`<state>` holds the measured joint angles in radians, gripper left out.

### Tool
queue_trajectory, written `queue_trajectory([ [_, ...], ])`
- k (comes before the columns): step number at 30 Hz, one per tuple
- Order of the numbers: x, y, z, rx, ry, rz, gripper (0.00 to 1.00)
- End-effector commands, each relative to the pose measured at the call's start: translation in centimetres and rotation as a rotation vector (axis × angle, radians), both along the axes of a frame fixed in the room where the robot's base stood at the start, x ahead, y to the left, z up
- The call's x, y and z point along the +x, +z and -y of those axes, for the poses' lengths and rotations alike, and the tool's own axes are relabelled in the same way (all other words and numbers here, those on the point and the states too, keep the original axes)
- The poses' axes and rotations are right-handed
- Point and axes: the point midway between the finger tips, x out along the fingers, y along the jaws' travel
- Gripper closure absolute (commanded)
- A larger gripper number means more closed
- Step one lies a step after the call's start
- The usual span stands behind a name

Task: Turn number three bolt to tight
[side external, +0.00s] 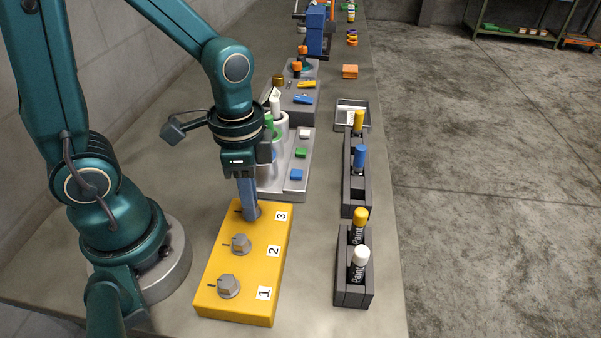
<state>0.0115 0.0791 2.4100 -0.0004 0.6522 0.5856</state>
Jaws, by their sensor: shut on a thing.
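A yellow block (238,298) lies on the workbench with three grey bolts in a row, beside white labels 1, 2 and 3. The number one bolt (228,286) is nearest the camera and the number two bolt (241,244) is in the middle. The number three bolt (251,213) is at the far end, and its upper part is hidden by my gripper. My gripper (250,203) points straight down with its blue-grey fingers shut around that bolt. A dark mark shows on the block at the left of each bolt.
Dark racks (341,290) with paint markers stand to the right of the block. Behind are a grey stepped fixture (296,175) with coloured blocks, a small tray (345,105) and a blue vise (318,30). The bench between block and racks is clear.

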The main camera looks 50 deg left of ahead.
Motion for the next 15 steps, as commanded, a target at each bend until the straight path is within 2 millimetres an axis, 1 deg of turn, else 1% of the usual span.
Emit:
queue_trajectory([
  [6,-0.07,0.03,-0.02,0.0,-0.115,-0.002,1.0],
  [15,-0.07,0.03,-0.02,0.0,-0.184,-0.002,1.0],
])
